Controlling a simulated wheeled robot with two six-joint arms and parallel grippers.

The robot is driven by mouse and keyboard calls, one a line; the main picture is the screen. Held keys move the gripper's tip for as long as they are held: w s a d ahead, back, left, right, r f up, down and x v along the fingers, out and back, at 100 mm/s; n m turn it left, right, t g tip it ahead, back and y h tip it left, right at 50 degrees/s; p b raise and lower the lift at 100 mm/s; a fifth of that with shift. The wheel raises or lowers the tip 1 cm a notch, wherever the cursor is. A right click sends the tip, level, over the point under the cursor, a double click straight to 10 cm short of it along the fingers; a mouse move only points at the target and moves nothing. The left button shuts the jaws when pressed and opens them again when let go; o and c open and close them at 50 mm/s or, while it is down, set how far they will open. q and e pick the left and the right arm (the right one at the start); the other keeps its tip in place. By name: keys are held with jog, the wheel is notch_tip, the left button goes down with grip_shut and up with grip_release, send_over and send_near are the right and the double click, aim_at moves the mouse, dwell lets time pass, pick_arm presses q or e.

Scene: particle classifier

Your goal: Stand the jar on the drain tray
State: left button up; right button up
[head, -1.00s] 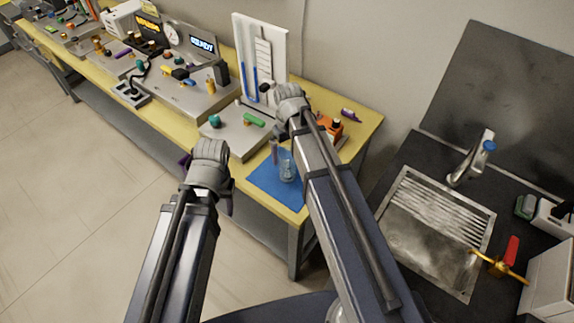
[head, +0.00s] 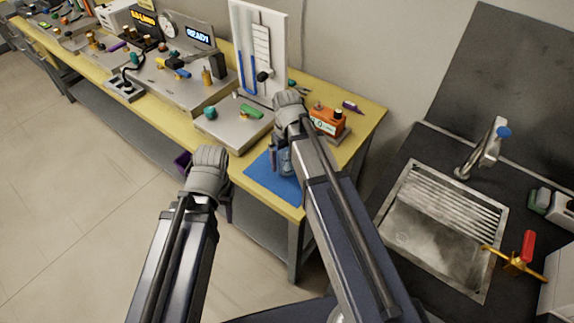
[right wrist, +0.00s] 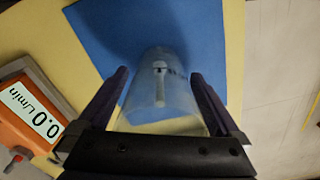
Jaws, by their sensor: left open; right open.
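The jar (head: 286,161) is clear glass and stands on the blue mat at the near end of the yellow bench; my right arm partly hides it in the head view. In the right wrist view the jar (right wrist: 160,88) lies between the two spread fingers of my right gripper (right wrist: 158,75), with a gap visible on each side. The right gripper (head: 278,163) is open and holds nothing. My left gripper (head: 206,182) is open beside the bench's front edge, mostly hidden behind its own wrist. The ribbed metal drain tray (head: 448,198) is at the sink on the right.
The blue mat (head: 262,177) lies under the jar. An orange flow meter (head: 326,121) stands close behind the right gripper. A white panel with a blue tube (head: 258,45) stands farther back. The faucet (head: 485,150) rises behind the sink, and a red-handled brass valve (head: 520,258) is to its right.

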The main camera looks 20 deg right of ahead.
jog(key=shift+f, duration=0.2)
jog(key=c, duration=1.5)
notch_tip(320, 180, up, 10)
jog(key=p, duration=1)
jog(key=shift+c, duration=0.2)
